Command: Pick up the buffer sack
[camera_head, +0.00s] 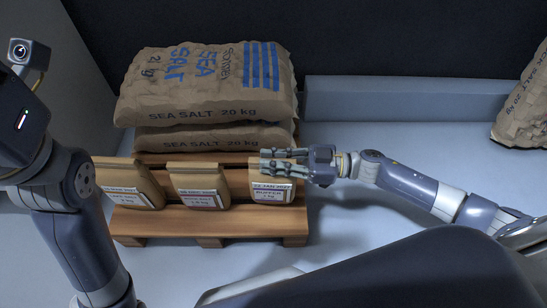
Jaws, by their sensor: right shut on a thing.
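The buffer sack (269,192) is a small tan bag with a white label reading "BUFFER". It stands at the right front of a wooden pallet (165,224). My right gripper (268,163) comes in from the right and is shut on the upper part of this sack. The fingers hide some of its top. The sack looks upright and in line with its neighbours; whether its base touches the pallet is hard to tell. My left arm comes in at the left edge, but its gripper fingers do not show.
Two similar small labelled bags, a middle one (199,184) and a left one (128,180), stand beside the buffer sack. Large sea salt sacks (205,85) are stacked behind them. Another large sack (524,108) lies at the far right. The floor right of the pallet is clear apart from my arm.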

